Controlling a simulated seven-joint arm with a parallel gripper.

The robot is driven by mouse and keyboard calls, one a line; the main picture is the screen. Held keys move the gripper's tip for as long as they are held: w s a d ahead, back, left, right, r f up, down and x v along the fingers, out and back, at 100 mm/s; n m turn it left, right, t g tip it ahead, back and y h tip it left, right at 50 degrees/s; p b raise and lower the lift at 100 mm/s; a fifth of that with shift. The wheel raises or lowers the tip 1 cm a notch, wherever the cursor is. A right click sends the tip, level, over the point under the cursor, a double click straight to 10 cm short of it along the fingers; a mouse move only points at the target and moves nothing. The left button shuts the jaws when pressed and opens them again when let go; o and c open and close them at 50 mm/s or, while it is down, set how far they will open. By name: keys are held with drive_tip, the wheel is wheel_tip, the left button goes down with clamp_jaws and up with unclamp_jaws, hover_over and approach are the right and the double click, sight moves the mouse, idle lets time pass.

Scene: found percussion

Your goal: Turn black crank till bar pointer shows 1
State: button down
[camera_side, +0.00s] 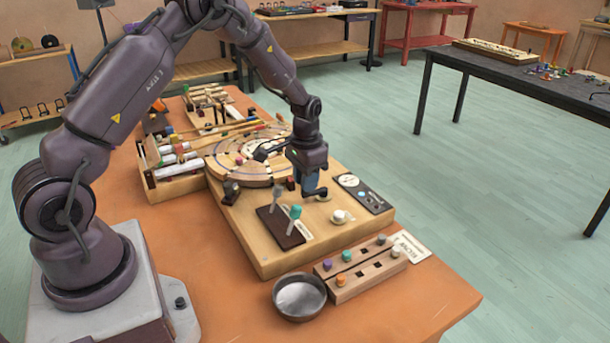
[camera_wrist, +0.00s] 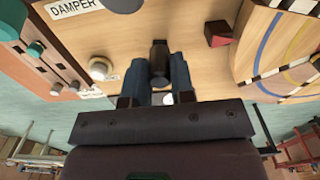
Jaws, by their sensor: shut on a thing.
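My gripper (camera_side: 309,188) is low over the right part of the wooden board (camera_side: 262,240). In the wrist view its blue fingers (camera_wrist: 157,75) are closed on both sides of a black upright grip, which I take to be the handle of the black crank (camera_wrist: 159,52). The crank's arm and base are mostly hidden by the gripper. A round white dial (camera_side: 348,180) sits on a black panel right of the gripper in the side view. It is too small to read, and I cannot tell where the bar pointer stands.
A round wooden disc (camera_side: 225,168) with curved lines lies left of the gripper. Teal and grey levers (camera_side: 295,212), a white knob (camera_side: 339,216) and a metal bowl (camera_side: 300,297) are nearer the front. A dark red-faced block (camera_wrist: 218,34) is close to the crank.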

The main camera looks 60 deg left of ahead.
drive_tip(key=n, duration=0.1)
drive_tip(key=d+n, duration=0.1)
drive_tip(key=n, duration=0.1)
drive_tip(key=shift+d+n, duration=0.25)
drive_tip(key=shift+n, duration=0.05)
drive_tip(key=shift+w+d+n, duration=0.15)
drive_tip(key=shift+d+n, duration=0.15)
drive_tip(key=shift+n, duration=0.7)
drive_tip(key=shift+w+d+n, duration=0.1)
drive_tip(key=shift+d+n, duration=0.2)
drive_tip(key=shift+n, duration=0.7)
drive_tip(key=shift+d, duration=0.1)
drive_tip(key=c, duration=1)
unclamp_jaws()
drive_tip(key=shift+o, duration=0.2)
wheel_tip(320, 180, up, 13)
